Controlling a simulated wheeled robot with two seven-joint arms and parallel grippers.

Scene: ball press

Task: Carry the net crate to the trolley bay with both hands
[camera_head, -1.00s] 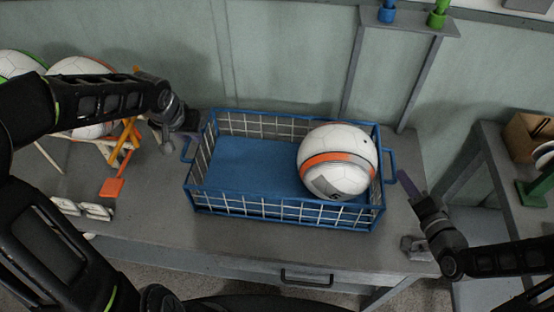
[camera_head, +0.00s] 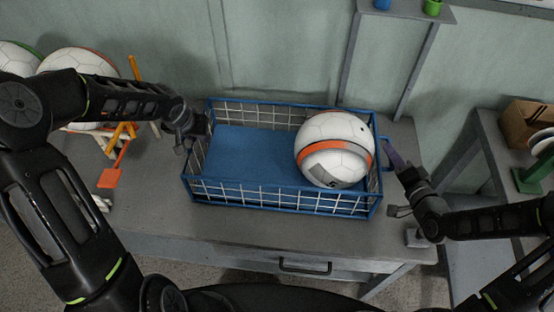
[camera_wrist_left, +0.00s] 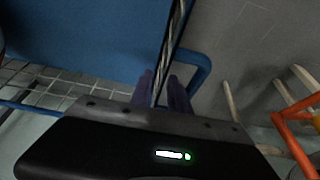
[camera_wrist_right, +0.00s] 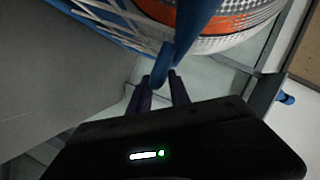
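The blue net crate (camera_head: 285,197) stands on the grey table, with a white and orange ball (camera_head: 335,150) in its right half. My left gripper (camera_head: 192,138) is at the crate's left end. In the left wrist view its fingers (camera_wrist_left: 162,92) are apart, with the end wall's rim running between them and the blue left handle (camera_wrist_left: 203,72) beside the right finger. My right gripper (camera_head: 394,160) is at the right end. In the right wrist view its fingers (camera_wrist_right: 160,92) are apart, with the blue right handle (camera_wrist_right: 163,62) at the gap between them. Contact cannot be told.
More balls (camera_head: 75,62) sit at the left on an orange and wooden stand (camera_head: 124,132). A side table (camera_head: 500,150) at the right holds a cardboard box (camera_head: 527,124) and a green stand (camera_head: 533,178). A shelf with cups (camera_head: 405,12) is behind the crate. The table front (camera_head: 300,235) is clear.

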